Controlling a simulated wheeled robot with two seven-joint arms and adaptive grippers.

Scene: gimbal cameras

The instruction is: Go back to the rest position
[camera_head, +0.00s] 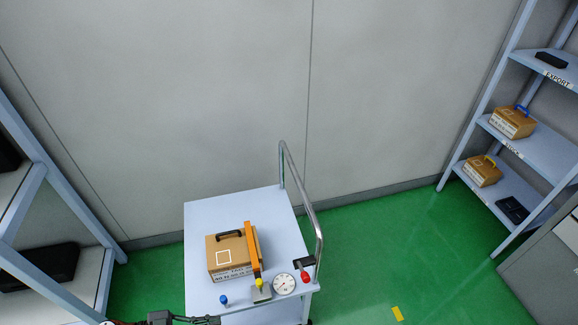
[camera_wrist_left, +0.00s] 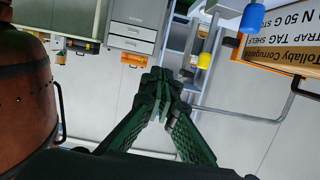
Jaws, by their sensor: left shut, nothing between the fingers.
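My left gripper (camera_head: 212,320) shows at the bottom edge of the head view, just off the near left corner of a pale cart (camera_head: 205,295). In the left wrist view its dark green fingers (camera_wrist_left: 160,85) come together at the tips with nothing between them. A cardboard box (camera_head: 222,258) with a black handle stands on the cart, beyond the gripper and apart from it. The box's label face also shows at the top right of the left wrist view (camera_wrist_left: 285,50). My right gripper is not in view.
On the cart are an orange bar (camera_head: 252,246), a round dial (camera_head: 284,284), and blue (camera_head: 224,299) and red (camera_head: 305,277) knobs. A metal handrail (camera_head: 318,230) rises at its right. Shelves stand left (camera_head: 50,290) and right (camera_head: 545,150).

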